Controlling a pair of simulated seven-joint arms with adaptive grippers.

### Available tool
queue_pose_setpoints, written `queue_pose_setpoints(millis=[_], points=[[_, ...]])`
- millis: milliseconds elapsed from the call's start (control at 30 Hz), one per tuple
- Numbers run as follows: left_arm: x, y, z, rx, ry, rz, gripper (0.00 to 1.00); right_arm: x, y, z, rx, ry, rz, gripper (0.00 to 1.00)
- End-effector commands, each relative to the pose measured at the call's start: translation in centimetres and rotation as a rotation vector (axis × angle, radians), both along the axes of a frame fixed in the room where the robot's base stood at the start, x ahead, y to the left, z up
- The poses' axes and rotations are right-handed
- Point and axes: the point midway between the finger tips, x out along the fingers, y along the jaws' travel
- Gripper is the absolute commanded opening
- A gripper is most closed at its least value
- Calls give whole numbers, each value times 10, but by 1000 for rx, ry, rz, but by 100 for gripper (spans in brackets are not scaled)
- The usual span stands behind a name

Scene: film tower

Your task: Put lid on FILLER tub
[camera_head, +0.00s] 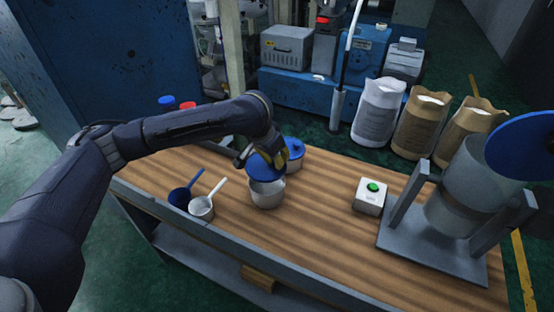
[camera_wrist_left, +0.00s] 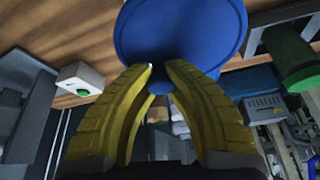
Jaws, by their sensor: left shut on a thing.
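My left gripper (camera_head: 282,157) is shut on a blue lid (camera_head: 262,167), which it holds tilted at the back of an open whitish tub (camera_head: 267,195). I cannot tell whether lid and tub touch. In the left wrist view the yellow fingers (camera_wrist_left: 159,68) close at the lid's (camera_wrist_left: 182,28) lower edge, and the lid hides the tub. A second tub (camera_head: 296,164) with a blue lid on it (camera_head: 294,147) stands just behind, partly hidden by the gripper. No label can be read on either tub. My right gripper is not in view.
On the wooden table (camera_head: 325,215), a blue scoop (camera_head: 180,197) and a white scoop (camera_head: 202,207) lie left of the open tub. A white box with a green button (camera_head: 371,196) and a grey hopper stand (camera_head: 430,240) are at right. The front middle is clear.

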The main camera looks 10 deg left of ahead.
Motion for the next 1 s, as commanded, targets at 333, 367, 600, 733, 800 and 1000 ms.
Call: queue_pose_setpoints(millis=[333,367,600,733,800,1000], points=[[0,0,-28,0,2,1,0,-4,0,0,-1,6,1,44],[0,0,-30,0,2,1,0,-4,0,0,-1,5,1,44],[0,0,-46,-1,1,1,0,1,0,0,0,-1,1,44],[0,0,-52,-1,1,1,0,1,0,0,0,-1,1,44],[0,0,-54,0,1,0,0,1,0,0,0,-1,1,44],[0,0,-57,0,0,-1,0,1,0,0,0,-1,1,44]])
